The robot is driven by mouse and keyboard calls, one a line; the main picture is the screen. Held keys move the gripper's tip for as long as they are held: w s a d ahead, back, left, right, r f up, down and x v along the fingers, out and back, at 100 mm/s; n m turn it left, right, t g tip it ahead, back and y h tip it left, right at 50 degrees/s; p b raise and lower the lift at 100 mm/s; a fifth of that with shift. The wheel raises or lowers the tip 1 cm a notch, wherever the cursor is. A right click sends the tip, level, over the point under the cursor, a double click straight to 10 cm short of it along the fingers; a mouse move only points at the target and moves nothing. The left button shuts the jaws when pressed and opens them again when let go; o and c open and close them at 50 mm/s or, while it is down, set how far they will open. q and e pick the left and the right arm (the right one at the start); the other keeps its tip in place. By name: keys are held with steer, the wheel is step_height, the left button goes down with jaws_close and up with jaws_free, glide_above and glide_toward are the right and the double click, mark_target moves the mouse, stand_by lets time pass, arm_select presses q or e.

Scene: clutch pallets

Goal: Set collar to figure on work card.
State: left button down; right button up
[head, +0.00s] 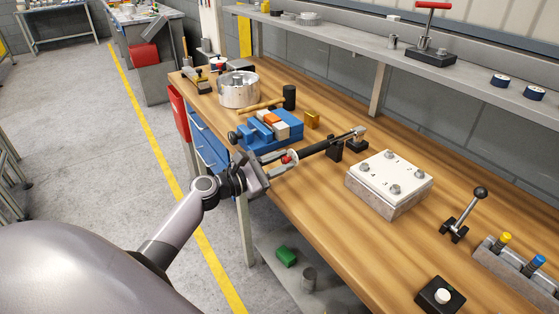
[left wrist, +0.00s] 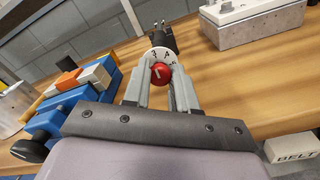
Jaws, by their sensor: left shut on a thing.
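A wrench-like tool with a black handle (head: 325,146) and a metal head (head: 358,132) lies across black supports (head: 335,151) on the bench. Its near end carries a white collar with figures (left wrist: 152,54). A red end piece with a pale line (left wrist: 160,74) sits at the collar's centre. My left gripper (head: 281,165) is shut on the collar, its two fingers on either side of the red end in the left wrist view (left wrist: 161,72). A 3 and a 4 seem readable near the top; other figures are hidden or too small. I see no clear work card. My right gripper is out of view.
A blue vise (head: 268,133) with blocks stands left of the tool. A bolted block with a numbered white plate (head: 390,176) stands to its right. A black lever (head: 467,212) and a push-button box (head: 440,296) are further right. The bench front is clear.

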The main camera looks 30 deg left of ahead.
arm_select(q)
steer(key=shift+n, duration=0.3)
steer(key=c, duration=0.9)
jaws_free()
steer(key=b+v, duration=0.1)
steer(key=v, duration=0.6)
